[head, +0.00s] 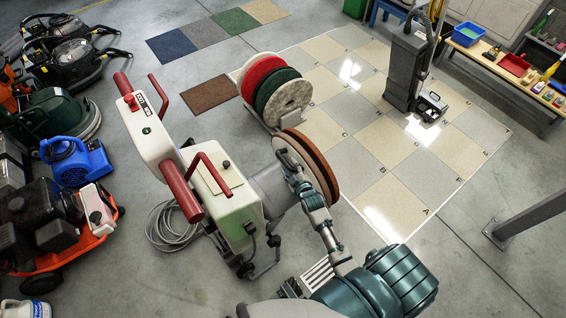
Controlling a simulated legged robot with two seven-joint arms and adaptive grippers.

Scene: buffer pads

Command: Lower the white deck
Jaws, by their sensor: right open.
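A white floor machine with red handles (180,185) stands in the middle of the head view. Its white deck (232,203) is tipped up, so the round brush head faces right instead of the floor. A brown pad (318,165) is on that head, standing on edge. My teal right arm comes in from the lower right and crosses in front of the pad. My right gripper (284,158) is open beside the pad's near face; I cannot tell whether it touches. My left gripper is not in view.
A rack of red, green and white pads (272,92) stands just behind. A grey cable (172,228) lies coiled left of the machine. Other machines, including a blue blower (77,162), crowd the left. Checkered tiles (385,150) and a grey post (525,215) lie right.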

